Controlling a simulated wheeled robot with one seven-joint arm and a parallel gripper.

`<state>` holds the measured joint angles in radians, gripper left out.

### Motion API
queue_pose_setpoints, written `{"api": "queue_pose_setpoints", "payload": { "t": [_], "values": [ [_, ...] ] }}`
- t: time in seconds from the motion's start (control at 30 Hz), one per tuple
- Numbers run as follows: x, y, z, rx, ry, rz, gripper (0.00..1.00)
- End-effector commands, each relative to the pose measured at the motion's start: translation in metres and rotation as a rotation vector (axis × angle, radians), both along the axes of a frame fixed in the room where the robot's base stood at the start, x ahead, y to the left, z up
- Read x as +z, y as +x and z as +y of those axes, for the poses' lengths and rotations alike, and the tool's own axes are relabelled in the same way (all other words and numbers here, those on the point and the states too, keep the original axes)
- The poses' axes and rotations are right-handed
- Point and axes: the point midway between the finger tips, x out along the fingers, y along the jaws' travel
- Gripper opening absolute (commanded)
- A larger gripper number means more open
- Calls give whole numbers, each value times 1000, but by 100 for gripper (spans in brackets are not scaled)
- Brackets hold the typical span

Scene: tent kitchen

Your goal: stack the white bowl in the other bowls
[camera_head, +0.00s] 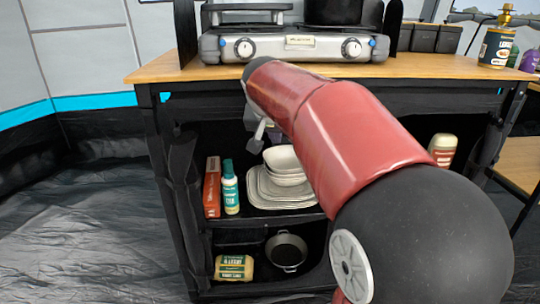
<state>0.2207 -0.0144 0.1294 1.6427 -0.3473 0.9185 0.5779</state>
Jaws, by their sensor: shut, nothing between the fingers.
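White bowls (284,160) stand nested in a stack on square white plates (262,195), on the upper shelf of the black cabinet. I cannot tell the exact number of bowls, or which one is the task's white bowl. My gripper (257,140) is just above and left of the bowls, in front of the shelf opening. It is shut and empty, and small in the picture. My red arm covers the right part of the shelf and may hide more things there.
A red box (212,187) and a blue-green bottle (230,188) stand left of the plates. A pan (287,251) and a yellow package (234,268) are on the lower shelf. A stove (295,46) stands on the wooden top (165,69). The floor at left is clear.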

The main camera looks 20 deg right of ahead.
Motion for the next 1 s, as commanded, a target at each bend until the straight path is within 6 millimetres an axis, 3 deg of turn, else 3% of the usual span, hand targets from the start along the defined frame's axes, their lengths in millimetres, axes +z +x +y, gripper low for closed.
{"api": "queue_pose_setpoints", "payload": {
  "t": [0.7,1.0],
  "values": [
    [-116,77,-46,2,1,4,0],
    [-148,100,-60,2,1,0,0]
  ]
}}
